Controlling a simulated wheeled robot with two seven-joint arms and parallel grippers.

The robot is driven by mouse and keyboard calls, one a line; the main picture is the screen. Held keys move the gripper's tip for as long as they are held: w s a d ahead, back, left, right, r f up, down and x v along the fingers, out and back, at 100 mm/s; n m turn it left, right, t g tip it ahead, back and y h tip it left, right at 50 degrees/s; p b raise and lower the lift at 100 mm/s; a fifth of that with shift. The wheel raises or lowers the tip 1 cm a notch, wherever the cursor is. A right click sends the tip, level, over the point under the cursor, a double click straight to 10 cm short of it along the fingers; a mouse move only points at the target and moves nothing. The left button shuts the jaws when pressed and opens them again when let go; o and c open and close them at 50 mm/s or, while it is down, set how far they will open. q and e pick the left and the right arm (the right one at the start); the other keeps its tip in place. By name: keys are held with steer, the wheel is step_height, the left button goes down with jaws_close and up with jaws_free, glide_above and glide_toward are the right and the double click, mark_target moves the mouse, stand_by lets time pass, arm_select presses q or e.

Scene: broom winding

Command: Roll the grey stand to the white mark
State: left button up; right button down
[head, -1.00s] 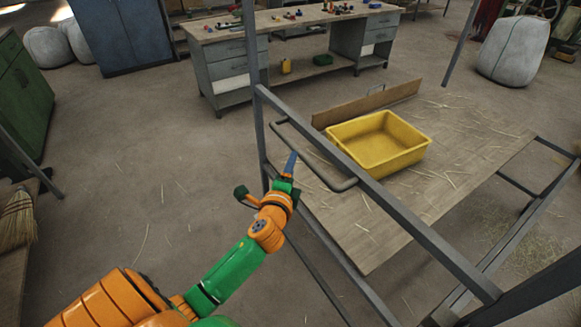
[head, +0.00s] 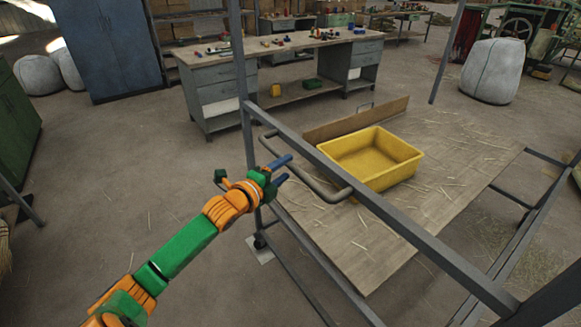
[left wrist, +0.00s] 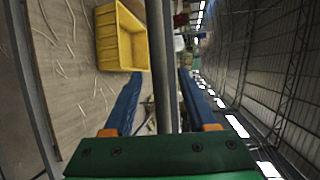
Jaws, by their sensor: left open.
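The grey stand (head: 395,220) is a metal frame with a wooden shelf (head: 345,240), and it fills the right side of the head view. A bent grey handle bar (head: 318,187) juts from its near side. My left gripper (head: 284,170) is open at this handle. In the left wrist view the grey bar (left wrist: 160,70) runs between the two blue fingers; I cannot tell whether they touch it. A pale patch (head: 262,256) on the floor, which looks like the white mark, lies by the foot of the stand's left post. My right gripper is not in view.
A yellow bin (head: 400,170) sits on the shelf, also seen in the left wrist view (left wrist: 120,40). A workbench (head: 215,100) stands behind, with a blue cabinet (head: 105,45) at back left and a pale sack (head: 492,70) at back right. Floor left of the stand is clear.

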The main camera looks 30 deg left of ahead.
mark_target(288, 166)
arm_select(q)
steer(key=shift+w+f, duration=0.2)
steer(key=shift+w, duration=0.75)
steer(key=shift+w+f, duration=0.15)
steer(key=shift+w, duration=0.8)
jaws_close()
steer(key=shift+s+a+p, duration=0.15)
steer(key=shift+s+p, duration=0.05)
steer(key=shift+p, duration=0.1)
steer(key=shift+s+f, duration=0.15)
steer(key=shift+f, duration=0.05)
steer(key=shift+s+a, duration=0.1)
steer(key=shift+s, duration=0.15)
jaws_free()
steer(key=shift+s+a+r, duration=0.1)
steer(key=shift+r, duration=0.05)
